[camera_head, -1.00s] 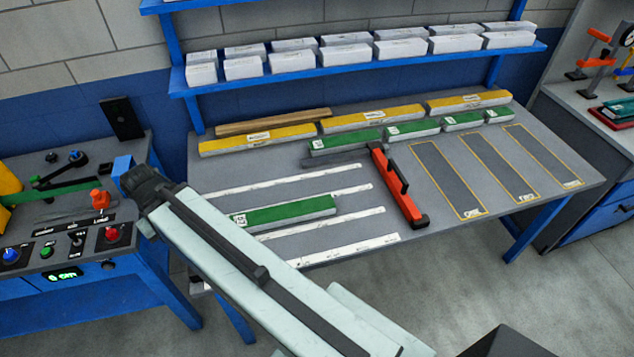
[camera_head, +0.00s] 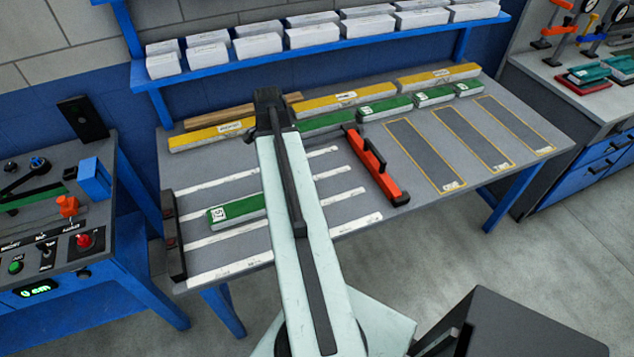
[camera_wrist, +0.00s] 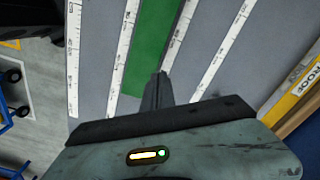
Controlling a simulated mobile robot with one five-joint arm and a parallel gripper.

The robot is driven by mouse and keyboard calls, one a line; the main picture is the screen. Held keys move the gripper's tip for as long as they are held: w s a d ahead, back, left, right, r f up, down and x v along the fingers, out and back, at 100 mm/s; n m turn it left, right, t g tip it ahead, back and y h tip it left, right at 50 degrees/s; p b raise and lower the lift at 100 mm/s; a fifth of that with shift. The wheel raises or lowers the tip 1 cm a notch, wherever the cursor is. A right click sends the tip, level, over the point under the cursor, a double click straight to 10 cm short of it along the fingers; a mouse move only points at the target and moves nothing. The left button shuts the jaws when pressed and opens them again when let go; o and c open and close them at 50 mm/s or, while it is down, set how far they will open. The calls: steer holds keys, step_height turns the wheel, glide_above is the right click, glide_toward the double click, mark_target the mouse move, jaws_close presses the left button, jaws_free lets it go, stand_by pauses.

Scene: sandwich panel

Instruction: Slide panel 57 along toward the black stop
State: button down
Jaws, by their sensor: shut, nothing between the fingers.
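The black stop (camera_head: 173,238) stands at the table's left edge, with a gap to the panel. My arm covers the panel's right end in the head view. In the wrist view the green panel (camera_wrist: 153,40) runs up from my gripper (camera_wrist: 158,76). The fingers are shut and empty, over or beside the panel's lower right edge; I cannot tell if they touch it.
A red-orange clamp-like bar (camera_head: 375,165) lies right of the strips. More green panels (camera_head: 385,108) and yellow panels (camera_head: 438,76) line the back. Outlined dark slots (camera_head: 425,155) fill the right half. A shelf of white boxes (camera_head: 312,35) is above.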

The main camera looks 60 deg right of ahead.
mark_target(327, 186)
steer(key=s+d+m, duration=0.7)
steer(key=s+d, duration=0.4)
steer(key=s, duration=0.1)
steer(key=shift+n, duration=0.3)
step_height(327, 186, down, 12)
steer(key=b, duration=1.2)
steer(key=shift+d+f, duration=0.1)
steer(key=a, duration=0.1)
steer(key=w+a+r+p, duration=0.1)
steer(key=shift+w+a+r+p, duration=0.25)
steer(key=shift+w+a+p, duration=0.05)
steer(key=shift+w+a, duration=0.35)
steer(key=shift+a, duration=0.1)
